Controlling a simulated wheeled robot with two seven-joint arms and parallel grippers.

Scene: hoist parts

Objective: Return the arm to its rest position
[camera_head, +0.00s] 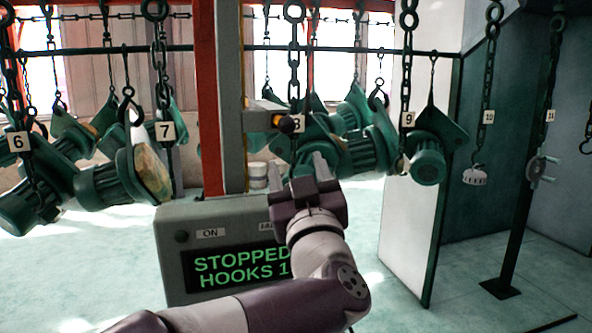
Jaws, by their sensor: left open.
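My left arm (255,305) comes in from the bottom left and bends upward at the wrist. My left gripper (298,170) is raised in the middle of the view, open, with nothing seen between its fingers. It overlaps the right part of the grey control box (175,262), whose green display (236,268) reads "STOPPED HOOKS 1", with the rest hidden behind my arm. My right gripper is not in view.
Green motor hoist parts hang from numbered chains, on the left (105,182) and behind my gripper (362,150). A red and grey post (230,100) rises behind the box. A white panel (408,215) and dark stand (512,240) are right. Floor shows between them.

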